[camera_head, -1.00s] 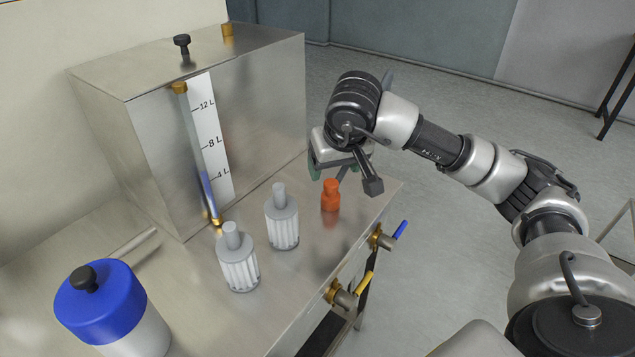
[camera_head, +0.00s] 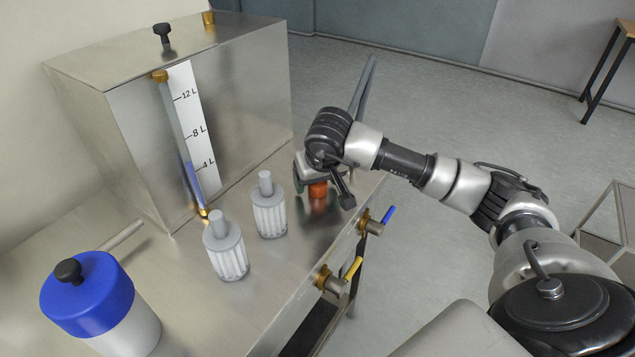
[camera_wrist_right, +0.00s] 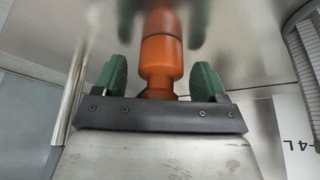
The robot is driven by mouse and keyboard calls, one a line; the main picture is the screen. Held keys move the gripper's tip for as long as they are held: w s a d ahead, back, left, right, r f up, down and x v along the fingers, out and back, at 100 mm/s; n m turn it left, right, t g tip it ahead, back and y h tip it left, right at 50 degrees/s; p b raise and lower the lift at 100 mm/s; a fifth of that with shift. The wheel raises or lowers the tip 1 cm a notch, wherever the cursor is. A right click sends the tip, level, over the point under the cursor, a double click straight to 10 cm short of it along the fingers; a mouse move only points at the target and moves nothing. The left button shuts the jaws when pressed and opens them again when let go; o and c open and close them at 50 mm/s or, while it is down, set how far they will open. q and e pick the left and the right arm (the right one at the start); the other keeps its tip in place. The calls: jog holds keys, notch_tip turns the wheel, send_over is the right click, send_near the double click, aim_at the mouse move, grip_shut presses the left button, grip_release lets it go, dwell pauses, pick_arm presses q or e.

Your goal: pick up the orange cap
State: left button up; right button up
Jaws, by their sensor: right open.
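The orange cap (camera_head: 318,190) stands on the metal bench top near its right edge, and its upper part is hidden behind my right gripper in the head view. In the right wrist view the orange cap (camera_wrist_right: 161,58) lies between the two green fingers. My right gripper (camera_head: 312,184) is over the cap from above. In the wrist view the right gripper (camera_wrist_right: 161,78) is open, with a gap visible on each side of the cap. My left gripper is not in view.
Two ribbed grey-white filters (camera_head: 269,212) (camera_head: 226,255) stand left of the cap. A steel tank (camera_head: 110,120) with a level scale is behind them. A blue-lidded container (camera_head: 90,290) is at the front left. Blue and yellow valves (camera_head: 372,226) (camera_head: 335,283) project from the bench front.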

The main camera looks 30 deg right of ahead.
jog(key=c, duration=1.1)
jog(key=shift+o, duration=0.2)
jog(key=shift+r, duration=0.15)
